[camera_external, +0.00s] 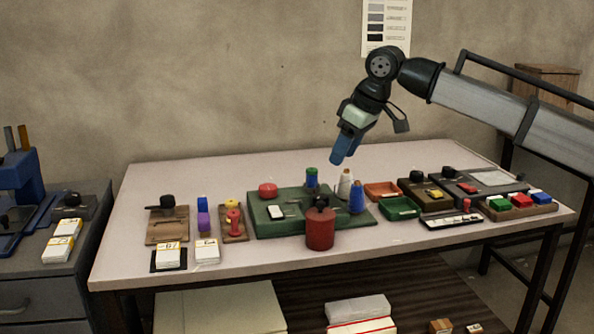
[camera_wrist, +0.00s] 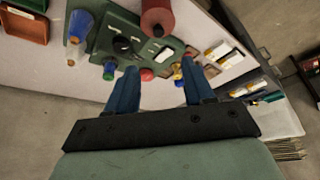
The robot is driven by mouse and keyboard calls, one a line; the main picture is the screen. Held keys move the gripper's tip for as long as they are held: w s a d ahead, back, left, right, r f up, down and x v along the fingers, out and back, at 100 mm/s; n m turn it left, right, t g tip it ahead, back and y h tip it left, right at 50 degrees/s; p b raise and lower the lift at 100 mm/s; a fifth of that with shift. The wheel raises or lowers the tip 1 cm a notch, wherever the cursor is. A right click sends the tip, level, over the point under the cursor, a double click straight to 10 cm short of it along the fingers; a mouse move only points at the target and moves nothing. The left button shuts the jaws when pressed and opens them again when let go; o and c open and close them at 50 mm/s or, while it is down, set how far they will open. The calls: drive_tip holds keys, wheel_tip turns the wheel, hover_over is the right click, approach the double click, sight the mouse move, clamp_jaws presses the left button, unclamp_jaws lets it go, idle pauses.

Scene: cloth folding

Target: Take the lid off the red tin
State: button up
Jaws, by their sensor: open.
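The red tin (camera_external: 320,232) stands upright near the front edge of the table, in front of the green board. A dark knob (camera_external: 320,202) shows at its top; I cannot make out the lid's seam. The tin also shows at the top of the wrist view (camera_wrist: 157,14), partly cut off by the frame edge. My gripper (camera_external: 340,160) is open and empty, with blue fingers pointing down. It is well above the table, behind the tin and a little to its right in the external view. In the wrist view its fingers (camera_wrist: 160,68) are spread apart, touching nothing.
A green board (camera_external: 265,228) lies behind the tin, with a red round piece (camera_external: 268,190) and spools, including a blue one (camera_external: 357,197), on or beside it. Trays and boxes fill the table's right side. The table's back strip is clear.

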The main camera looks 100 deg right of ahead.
sight(321, 202)
drive_tip(key=x, duration=1.4)
drive_tip(key=shift+s, duration=0.15)
drive_tip(key=shift+c, duration=0.4)
clamp_jaws()
